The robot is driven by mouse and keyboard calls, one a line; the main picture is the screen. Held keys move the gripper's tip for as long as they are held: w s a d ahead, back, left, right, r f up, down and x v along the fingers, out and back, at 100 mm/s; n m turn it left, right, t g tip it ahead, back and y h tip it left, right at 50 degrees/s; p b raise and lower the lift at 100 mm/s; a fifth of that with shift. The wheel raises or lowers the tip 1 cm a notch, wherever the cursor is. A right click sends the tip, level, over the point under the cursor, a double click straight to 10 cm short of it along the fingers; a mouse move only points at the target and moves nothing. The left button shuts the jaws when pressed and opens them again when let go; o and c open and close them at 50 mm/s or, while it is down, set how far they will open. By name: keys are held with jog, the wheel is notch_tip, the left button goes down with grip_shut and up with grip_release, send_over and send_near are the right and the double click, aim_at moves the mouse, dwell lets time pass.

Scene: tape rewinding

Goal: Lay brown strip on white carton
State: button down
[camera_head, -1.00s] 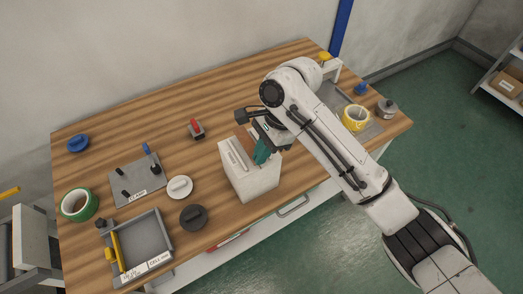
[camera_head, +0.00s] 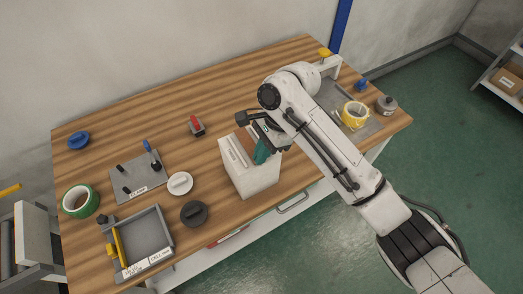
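The white carton (camera_head: 252,181) stands upright on the wooden table, near its front edge. A brown strip (camera_head: 243,139) shows at the carton's top, partly hidden by my gripper; I cannot tell whether it lies flat against the carton. My gripper (camera_head: 262,152), with teal fingers, is at the right side of the carton's top, pointing down. The arm and the gripper body hide the space between the fingers, so its opening and any hold on the strip cannot be made out.
A white disc (camera_head: 180,183) and a dark disc (camera_head: 194,214) lie left of the carton. A grey tray (camera_head: 144,238), a green tape roll (camera_head: 81,201) and a grey plate (camera_head: 132,180) are farther left. A red-topped block (camera_head: 197,126) stands behind. A yellow roll (camera_head: 355,114) is at right.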

jog(key=shift+f, duration=0.25)
jog(key=c, duration=1)
grip_release()
jog(key=shift+c, duration=0.2)
jog(key=shift+r, duration=0.1)
jog(key=shift+r+p, duration=1.2)
jog(key=shift+r, duration=2.2)
